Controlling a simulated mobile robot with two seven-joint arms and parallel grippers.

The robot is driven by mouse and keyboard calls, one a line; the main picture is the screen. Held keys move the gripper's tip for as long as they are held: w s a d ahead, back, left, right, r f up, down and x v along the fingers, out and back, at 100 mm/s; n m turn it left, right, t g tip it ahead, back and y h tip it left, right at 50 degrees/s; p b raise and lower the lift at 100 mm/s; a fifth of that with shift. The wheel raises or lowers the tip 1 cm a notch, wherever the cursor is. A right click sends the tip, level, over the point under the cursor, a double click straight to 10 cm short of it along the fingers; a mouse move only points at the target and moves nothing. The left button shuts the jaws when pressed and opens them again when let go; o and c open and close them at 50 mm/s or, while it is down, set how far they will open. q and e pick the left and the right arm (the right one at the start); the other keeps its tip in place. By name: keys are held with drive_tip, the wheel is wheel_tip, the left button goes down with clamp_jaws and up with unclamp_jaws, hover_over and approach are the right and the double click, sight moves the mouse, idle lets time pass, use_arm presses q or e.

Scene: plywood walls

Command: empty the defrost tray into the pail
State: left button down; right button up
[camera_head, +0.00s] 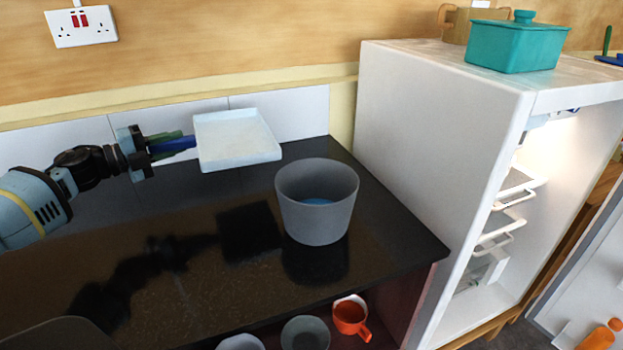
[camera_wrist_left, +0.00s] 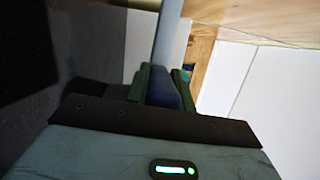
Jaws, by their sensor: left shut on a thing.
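The defrost tray (camera_head: 236,145) is white, shallow and square, with a blue handle (camera_head: 172,145). My left gripper (camera_head: 172,142) is shut on that handle, which also shows between the fingers in the left wrist view (camera_wrist_left: 163,88). The tray is held above the black counter, to the left of the pail, and looks slightly tilted. It appears empty from here. The pail (camera_head: 317,222) is grey and stands upright on the counter near its right end. Some blue, apparently liquid, shows inside the pail (camera_head: 318,201). My right gripper is not in view.
An open white fridge (camera_head: 440,140) stands right of the counter (camera_head: 210,270), with a teal lidded box (camera_head: 515,45) on top. An orange mug (camera_head: 350,316) and bowls (camera_head: 305,333) sit on a shelf below. The counter's middle is clear. A socket (camera_head: 80,26) is on the wall.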

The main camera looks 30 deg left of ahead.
use_arm(q)
drive_tip(key=shift+w+a+f+n, duration=0.1)
drive_tip(key=shift+a+f+n, duration=0.1)
drive_tip(key=shift+f, duration=0.3)
drive_tip(key=shift+a+f+n, duration=0.2)
drive_tip(key=shift+f, duration=0.3)
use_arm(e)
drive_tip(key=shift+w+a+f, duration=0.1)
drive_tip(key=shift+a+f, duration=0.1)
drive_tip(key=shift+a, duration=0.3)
